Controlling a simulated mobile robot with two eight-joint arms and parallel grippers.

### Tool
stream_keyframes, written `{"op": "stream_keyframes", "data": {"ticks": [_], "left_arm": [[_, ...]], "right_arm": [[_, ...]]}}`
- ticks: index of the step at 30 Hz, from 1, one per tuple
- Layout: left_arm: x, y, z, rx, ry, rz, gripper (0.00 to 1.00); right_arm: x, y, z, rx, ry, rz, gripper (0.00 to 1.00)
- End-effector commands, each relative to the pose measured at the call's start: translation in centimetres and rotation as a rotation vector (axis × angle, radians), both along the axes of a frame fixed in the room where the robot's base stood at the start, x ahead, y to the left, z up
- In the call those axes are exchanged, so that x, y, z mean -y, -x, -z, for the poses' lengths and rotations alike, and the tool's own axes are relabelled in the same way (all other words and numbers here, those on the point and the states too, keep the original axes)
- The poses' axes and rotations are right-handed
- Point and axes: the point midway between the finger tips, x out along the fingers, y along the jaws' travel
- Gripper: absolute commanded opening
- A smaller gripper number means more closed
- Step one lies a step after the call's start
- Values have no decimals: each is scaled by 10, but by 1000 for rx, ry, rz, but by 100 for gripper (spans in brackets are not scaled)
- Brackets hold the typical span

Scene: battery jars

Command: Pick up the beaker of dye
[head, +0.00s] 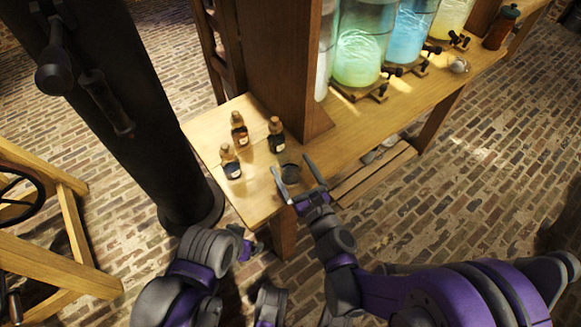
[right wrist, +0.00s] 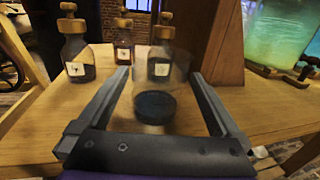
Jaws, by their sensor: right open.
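The beaker of dye (head: 290,174) is a small clear glass with dark liquid at its bottom, standing upright near the front edge of the wooden bench. It also shows in the right wrist view (right wrist: 156,106). My right gripper (head: 294,166) is open, its two fingers on either side of the beaker; in the right wrist view gaps show between fingers and glass. My left gripper (head: 248,249) is low beside the bench front, small and partly hidden by its arm, so its jaws cannot be read.
Three stoppered bottles stand behind the beaker: a left one (head: 230,162), a brown one (head: 240,130) and a dark one (head: 276,135). A thick wooden post (head: 272,65) rises behind. Large glowing jars with taps, including a green one (head: 358,50), line the bench (head: 345,140) to the right.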

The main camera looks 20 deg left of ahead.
Motion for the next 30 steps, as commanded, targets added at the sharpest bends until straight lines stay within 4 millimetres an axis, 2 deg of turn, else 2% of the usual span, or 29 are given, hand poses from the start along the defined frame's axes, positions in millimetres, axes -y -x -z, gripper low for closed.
{"op": "stream_keyframes", "data": {"ticks": [7, 17, 30], "left_arm": [[0, 0, 2, -1, 0, 0, 76], [0, 0, 2, -1, 0, 0, 76], [0, 0, 2, -1, 0, 0, 76]], "right_arm": [[-25, -27, -1, 0, 0, -1, 100], [-28, -31, -1, 1, 1, 0, 98], [-28, -31, -1, 1, 1, 0, 19]]}}
